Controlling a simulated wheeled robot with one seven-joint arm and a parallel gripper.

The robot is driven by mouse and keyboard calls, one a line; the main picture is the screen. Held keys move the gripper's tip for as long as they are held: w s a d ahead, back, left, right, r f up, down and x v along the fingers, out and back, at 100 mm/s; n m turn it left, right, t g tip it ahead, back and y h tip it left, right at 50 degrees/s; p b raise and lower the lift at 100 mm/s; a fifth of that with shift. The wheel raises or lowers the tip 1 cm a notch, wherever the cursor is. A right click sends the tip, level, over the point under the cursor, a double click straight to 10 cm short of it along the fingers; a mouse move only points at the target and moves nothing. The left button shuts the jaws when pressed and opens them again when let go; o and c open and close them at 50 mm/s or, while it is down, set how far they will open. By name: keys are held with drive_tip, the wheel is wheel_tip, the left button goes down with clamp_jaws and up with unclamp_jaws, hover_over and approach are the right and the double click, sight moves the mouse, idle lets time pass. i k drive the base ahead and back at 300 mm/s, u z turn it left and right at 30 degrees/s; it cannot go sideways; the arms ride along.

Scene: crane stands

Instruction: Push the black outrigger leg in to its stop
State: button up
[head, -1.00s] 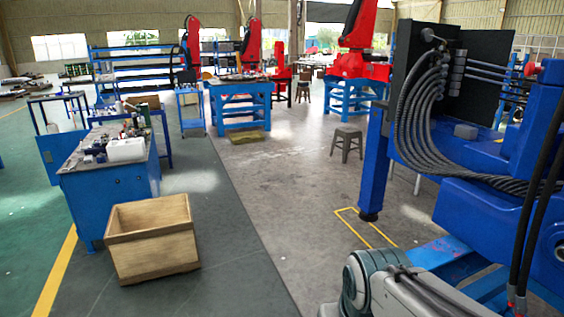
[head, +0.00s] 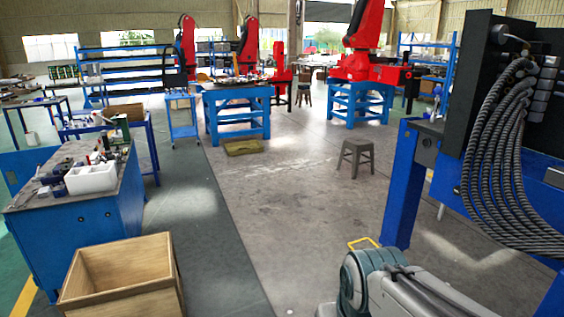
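The blue crane frame (head: 405,185) stands at the right, with a slanted blue post, a black panel (head: 478,95) and thick grey ribbed hoses (head: 500,150). I cannot make out a black outrigger leg. My grey and teal arm link (head: 365,285) shows at the bottom, in front of the crane. My gripper is not in view.
An open wooden crate (head: 122,278) stands at the lower left beside a blue workbench (head: 85,225) with tools. A grey stool (head: 357,157) stands on the floor. Blue stands with red machines (head: 360,65) are at the back.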

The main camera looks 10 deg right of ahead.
sight(411, 79)
drive_tip(key=i, duration=2.4)
drive_tip(key=z, duration=0.45)
drive_tip(key=i, duration=9.6)
